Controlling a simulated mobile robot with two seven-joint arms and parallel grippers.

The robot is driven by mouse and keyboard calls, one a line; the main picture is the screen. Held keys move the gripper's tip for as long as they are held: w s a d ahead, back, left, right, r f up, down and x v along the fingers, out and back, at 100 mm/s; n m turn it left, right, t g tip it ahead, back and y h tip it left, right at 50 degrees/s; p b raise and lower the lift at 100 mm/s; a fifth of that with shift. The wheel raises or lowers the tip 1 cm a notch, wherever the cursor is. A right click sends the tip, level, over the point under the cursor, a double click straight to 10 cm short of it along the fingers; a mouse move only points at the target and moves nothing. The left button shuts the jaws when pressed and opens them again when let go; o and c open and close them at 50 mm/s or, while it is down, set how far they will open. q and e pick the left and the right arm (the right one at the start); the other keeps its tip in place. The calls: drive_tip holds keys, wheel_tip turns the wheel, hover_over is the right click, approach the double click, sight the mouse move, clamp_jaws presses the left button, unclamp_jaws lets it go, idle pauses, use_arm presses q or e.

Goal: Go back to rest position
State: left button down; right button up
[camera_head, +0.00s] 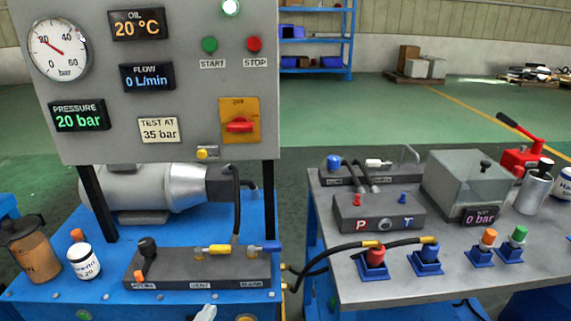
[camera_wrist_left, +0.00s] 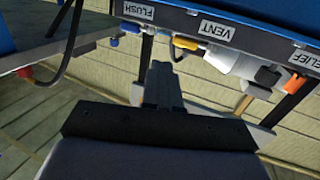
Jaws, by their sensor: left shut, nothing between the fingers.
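Only a small pale tip of my left gripper (camera_head: 206,312) shows at the bottom edge of the head view, in front of the blue bench (camera_head: 40,298) and its dark manifold block (camera_head: 180,272). In the left wrist view my left gripper (camera_wrist_left: 161,72) points forward with its dark fingers together and nothing between them. The fingers appear apart from the hoses and fittings there. My right gripper is in neither view.
A grey control panel (camera_head: 185,85) with a dial and displays stands over the blue bench. A jug (camera_head: 35,250) and a white bottle (camera_head: 83,262) stand at its left. The right table (camera_head: 400,283) carries a manifold (camera_head: 378,213), a clear-covered box (camera_head: 465,180) and several coloured fittings. A black hose bridges both benches.

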use_arm(q)
drive_tip(key=s+a+f+g+y+p, duration=0.1)
drive_tip(key=s+g+p, duration=0.5)
drive_tip(key=s, duration=1.2)
drive_tip(key=shift+a+g+y, duration=0.15)
drive_tip(key=shift+g+y, duration=0.15)
drive_tip(key=shift+y, duration=0.1)
drive_tip(key=shift+f, duration=0.1)
